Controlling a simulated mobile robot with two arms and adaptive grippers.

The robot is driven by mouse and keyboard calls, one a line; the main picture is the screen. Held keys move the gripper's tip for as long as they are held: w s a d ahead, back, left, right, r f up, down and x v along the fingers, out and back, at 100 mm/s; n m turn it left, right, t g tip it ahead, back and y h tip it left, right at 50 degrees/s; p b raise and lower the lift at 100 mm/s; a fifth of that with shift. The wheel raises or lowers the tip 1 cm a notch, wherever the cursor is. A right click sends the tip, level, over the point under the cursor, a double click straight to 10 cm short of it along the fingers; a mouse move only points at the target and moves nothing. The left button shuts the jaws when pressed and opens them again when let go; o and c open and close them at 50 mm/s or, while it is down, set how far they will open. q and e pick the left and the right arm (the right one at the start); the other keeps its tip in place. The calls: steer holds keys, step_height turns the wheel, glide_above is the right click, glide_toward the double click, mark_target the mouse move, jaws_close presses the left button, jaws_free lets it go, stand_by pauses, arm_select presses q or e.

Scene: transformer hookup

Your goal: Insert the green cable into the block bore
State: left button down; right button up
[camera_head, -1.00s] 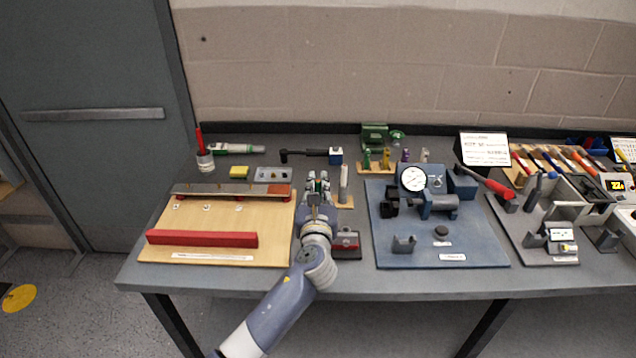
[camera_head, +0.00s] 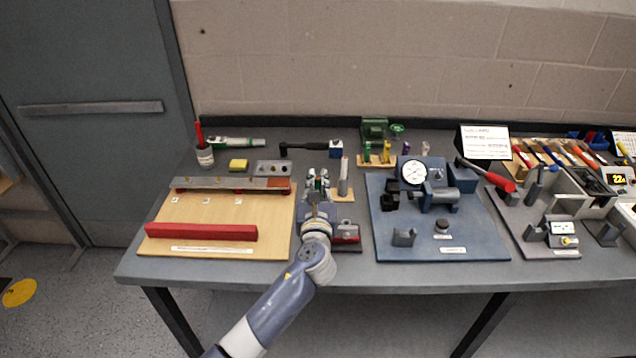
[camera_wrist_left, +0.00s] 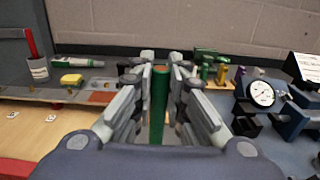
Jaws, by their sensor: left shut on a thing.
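My left gripper (camera_head: 318,176) is over the table at the right edge of the wooden board. In the left wrist view its fingers (camera_wrist_left: 160,78) are shut on the green cable (camera_wrist_left: 158,108). The cable stands upright between the fingers, with a copper-coloured tip on top; its lower end is hidden. In the head view the cable is too small to make out clearly. A grey block with small round marks (camera_head: 272,167) lies behind the gripper to the left. I cannot tell which block has the bore. My right gripper is not in view.
A wooden board (camera_head: 200,215) with a red bar (camera_head: 201,232) lies left. A blue plate (camera_head: 440,225) with a dial gauge (camera_head: 413,172) lies right. A grey upright post (camera_head: 343,178) stands close right of the gripper. A green device (camera_head: 374,130) stands at the back.

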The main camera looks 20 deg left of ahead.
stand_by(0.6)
arm_select(q)
steer(key=shift+f+b, duration=0.7)
steer(key=shift+f, duration=0.3)
steer(key=shift+f+b, duration=0.65)
steer(key=shift+f, duration=0.25)
steer(key=c, duration=1.5)
jaws_free()
steer(key=shift+c, duration=0.2)
step_height(320, 180, up, 5)
steer(key=p, duration=0.5)
